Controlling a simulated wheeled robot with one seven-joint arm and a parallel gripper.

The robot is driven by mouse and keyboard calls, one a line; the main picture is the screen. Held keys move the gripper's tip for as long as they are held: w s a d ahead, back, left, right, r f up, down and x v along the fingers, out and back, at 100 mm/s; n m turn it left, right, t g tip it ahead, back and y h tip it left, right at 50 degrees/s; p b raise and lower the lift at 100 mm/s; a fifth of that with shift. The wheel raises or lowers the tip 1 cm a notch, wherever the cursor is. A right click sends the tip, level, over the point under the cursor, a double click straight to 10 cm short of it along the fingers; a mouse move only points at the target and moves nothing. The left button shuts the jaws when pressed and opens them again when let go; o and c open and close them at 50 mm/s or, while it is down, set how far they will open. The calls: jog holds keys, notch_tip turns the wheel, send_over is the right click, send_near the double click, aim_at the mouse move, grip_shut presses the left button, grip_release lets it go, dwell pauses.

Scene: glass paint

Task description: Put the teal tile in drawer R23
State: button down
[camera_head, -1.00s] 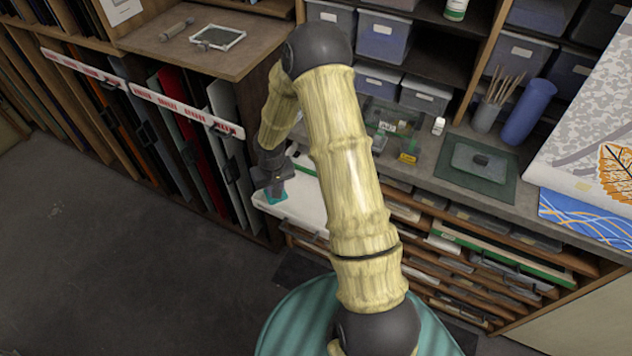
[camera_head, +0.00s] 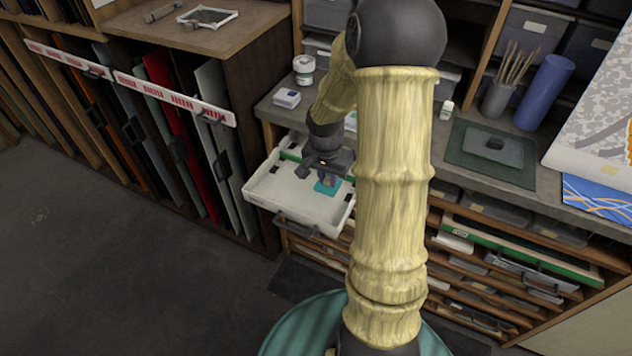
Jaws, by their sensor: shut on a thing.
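The teal tile (camera_head: 325,189) is held in my gripper (camera_head: 327,180), which is shut on it. The tile is over or inside an open white drawer (camera_head: 270,196) below the counter's left end. I cannot tell whether it touches the drawer floor. The drawer has a dark handle (camera_head: 296,223) on its front and is pulled out toward me. Its label is too small to read, so I cannot confirm that it is R23. My arm hides the drawer's right back part.
A white jar (camera_head: 304,68) and a small white box (camera_head: 287,98) stand on the counter near the drawer. A green mat (camera_head: 490,152) lies farther right. Upright panels in a rack (camera_head: 212,150) stand at the left, with a red-and-white bar (camera_head: 172,97) across them.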

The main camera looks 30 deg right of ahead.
send_over(327, 208)
jog(key=shift+s+a+f, duration=0.1)
jog(key=shift+a+f, duration=0.05)
jog(key=shift+f, duration=2.95)
jog(key=shift+f, duration=1.85)
jog(key=shift+f+b, duration=0.1)
jog(key=shift+b, duration=0.2)
jog(key=shift+f, duration=0.15)
jog(key=c, duration=1.3)
grip_release()
